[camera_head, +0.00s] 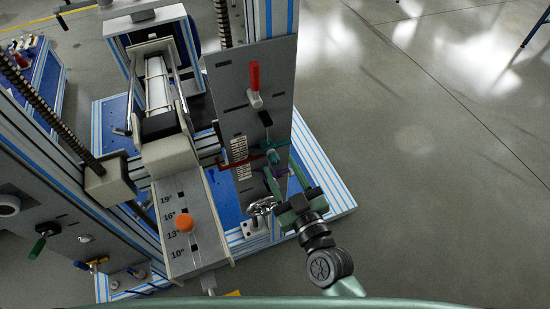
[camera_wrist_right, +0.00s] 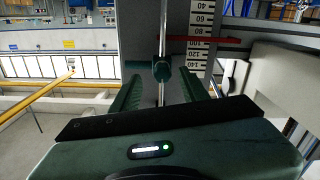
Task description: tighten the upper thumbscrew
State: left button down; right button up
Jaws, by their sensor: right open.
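The upper thumbscrew is a small dark teal knob (camera_head: 272,157) beside a red pointer (camera_head: 240,160) on the grey panel's scale. In the right wrist view the knob (camera_wrist_right: 161,70) sits centred between the fingertips, on a vertical rod, with the red pointer (camera_wrist_right: 215,41) to its right. My right gripper (camera_head: 281,168) is open, its green fingers reaching up to the panel just below the knob. In the wrist view the gripper (camera_wrist_right: 161,80) shows a gap on both sides of the knob. My left gripper is out of view.
A red-handled lever (camera_head: 254,80) and a black knob (camera_head: 265,118) are higher on the panel. A chrome part (camera_head: 260,207) stands close left of my gripper. An orange knob (camera_head: 184,222) is on the angle-marked plate. Open floor (camera_head: 430,200) lies to the right.

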aim_at(273, 158)
jog(key=shift+x, duration=1.15)
jog(key=shift+w+a, duration=0.2)
jog(key=shift+a, duration=0.05)
grip_shut()
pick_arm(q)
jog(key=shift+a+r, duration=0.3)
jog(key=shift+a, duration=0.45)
